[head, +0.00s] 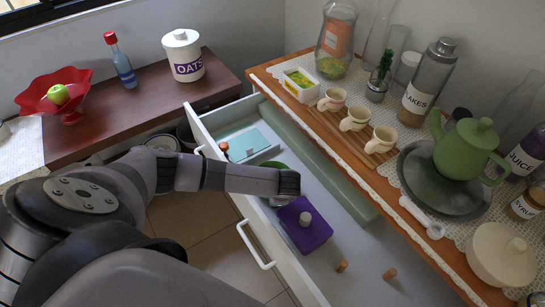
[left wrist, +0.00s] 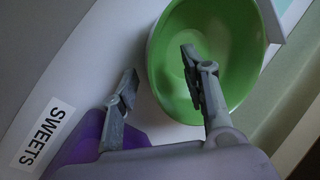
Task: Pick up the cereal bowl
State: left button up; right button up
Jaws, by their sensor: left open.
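The green cereal bowl (left wrist: 222,60) lies in the open drawer, its lighter green inside facing the left wrist camera. In the head view only a sliver of the bowl (head: 275,165) shows, the rest hidden behind my left arm. My left gripper (left wrist: 159,66) is open. One finger is over the bowl's inside and the other is outside its near rim, so the rim lies between them in the picture. Contact cannot be told. In the head view my left gripper (head: 288,187) is low over the drawer. My right gripper is not in view.
A purple lidded box (head: 303,226) sits close beside my left gripper in the drawer (head: 350,270). A teal box (head: 247,143) is at the drawer's far end. Cups (head: 354,118), a green teapot (head: 466,147) and bottles crowd the counter to the right.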

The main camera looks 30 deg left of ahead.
pick_arm(q)
jog(key=shift+w+a+f, duration=0.1)
jog(key=shift+a+f, duration=0.05)
jog(key=shift+f, duration=0.3)
grip_shut()
dwell(0.5)
